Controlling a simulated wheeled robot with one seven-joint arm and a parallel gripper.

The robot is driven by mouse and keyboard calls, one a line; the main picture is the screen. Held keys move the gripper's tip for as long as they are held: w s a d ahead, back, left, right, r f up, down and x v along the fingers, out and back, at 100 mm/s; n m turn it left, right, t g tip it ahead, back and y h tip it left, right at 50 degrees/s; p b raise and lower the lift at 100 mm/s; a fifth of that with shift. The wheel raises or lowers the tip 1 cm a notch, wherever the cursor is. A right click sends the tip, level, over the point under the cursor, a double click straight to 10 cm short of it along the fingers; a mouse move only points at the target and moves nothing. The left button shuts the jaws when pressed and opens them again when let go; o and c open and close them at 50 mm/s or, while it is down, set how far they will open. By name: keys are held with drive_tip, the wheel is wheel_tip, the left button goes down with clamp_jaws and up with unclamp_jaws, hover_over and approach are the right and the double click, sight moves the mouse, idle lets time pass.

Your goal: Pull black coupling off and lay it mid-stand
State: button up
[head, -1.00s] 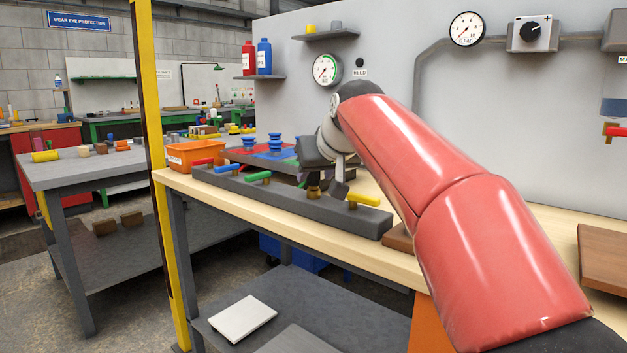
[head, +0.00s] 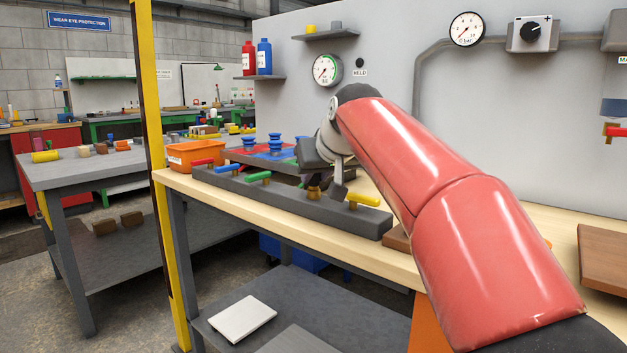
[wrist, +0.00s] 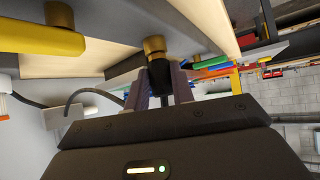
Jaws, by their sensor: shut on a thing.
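The black coupling (wrist: 160,78) sits between the fingers of my gripper (wrist: 161,88) in the wrist view. My gripper is shut on it. A brass fitting (wrist: 154,46) lies directly at the coupling's far end; I cannot tell whether they are still joined. In the head view my gripper (head: 326,184) is low over the dark grey valve bar (head: 290,200), between the green handle (head: 258,176) and the yellow handle (head: 363,200). The coupling is hidden there. A board with red, blue and green fields (head: 240,156) lies behind the bar; I cannot tell if it is the stand.
Blue spool-like pieces (head: 275,141) stand on the coloured board. An orange bin (head: 190,157) is at the bench's left end. A yellow post (head: 153,130) rises in front of that end. A thin dark hose (wrist: 88,94) curves left of my gripper in the wrist view.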

drive_tip(key=shift+r, duration=0.2)
drive_tip(key=shift+r+p, duration=0.85)
drive_tip(key=shift+p, duration=0.1)
clamp_jaws()
drive_tip(key=shift+r+p, duration=0.55)
drive_tip(key=shift+p, duration=0.05)
wheel_tip(320, 180, up, 4)
drive_tip(key=shift+r+p, duration=0.15)
drive_tip(key=shift+p, duration=0.85)
